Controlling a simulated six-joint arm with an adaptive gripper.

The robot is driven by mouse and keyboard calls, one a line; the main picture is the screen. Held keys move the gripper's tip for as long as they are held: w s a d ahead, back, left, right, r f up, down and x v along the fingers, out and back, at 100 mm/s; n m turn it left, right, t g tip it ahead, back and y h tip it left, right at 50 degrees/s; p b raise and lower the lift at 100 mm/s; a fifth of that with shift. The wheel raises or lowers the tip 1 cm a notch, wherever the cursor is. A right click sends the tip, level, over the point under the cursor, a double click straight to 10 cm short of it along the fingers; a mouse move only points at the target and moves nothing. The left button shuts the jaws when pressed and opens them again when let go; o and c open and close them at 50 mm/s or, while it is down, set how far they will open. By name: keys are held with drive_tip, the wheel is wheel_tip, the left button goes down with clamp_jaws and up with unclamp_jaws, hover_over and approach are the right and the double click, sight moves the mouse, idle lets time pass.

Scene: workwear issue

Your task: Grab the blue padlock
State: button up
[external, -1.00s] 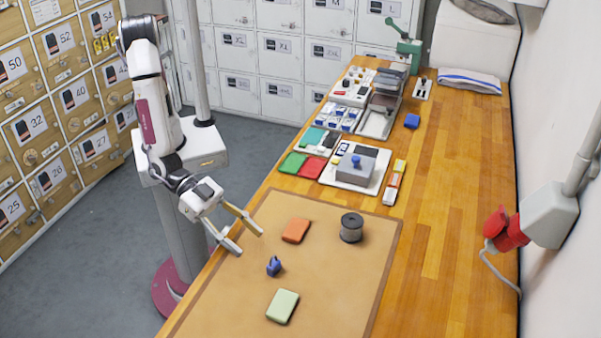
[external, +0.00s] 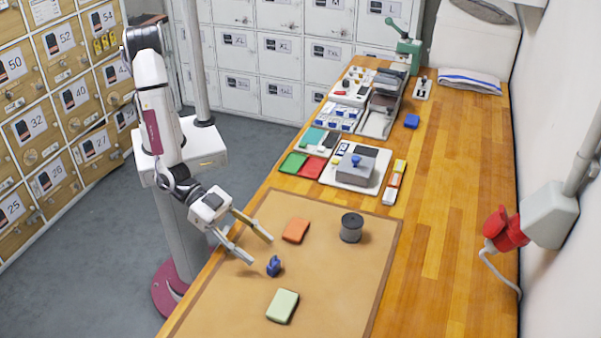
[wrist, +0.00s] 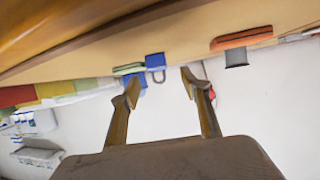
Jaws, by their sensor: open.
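The blue padlock (external: 274,266) sits on the tan mat (external: 345,290), in front of my gripper (external: 262,251) in the external view. My gripper is open and empty, its two fingers spread. One fingertip is close to the padlock; whether they touch cannot be told.
On the mat are an orange block (external: 295,230), a grey spool (external: 351,228) and a pale green block (external: 283,306). Farther back are a white tray (external: 372,187) with a grey stamp-like block, and red and green pads.

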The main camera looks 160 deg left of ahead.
sight(273, 264)
idle(0.3)
drive_tip(key=shift+d+x, duration=0.2)
drive_tip(key=shift+x, duration=2.4)
drive_tip(key=shift+f, duration=0.15)
drive_tip(key=c, duration=1.2)
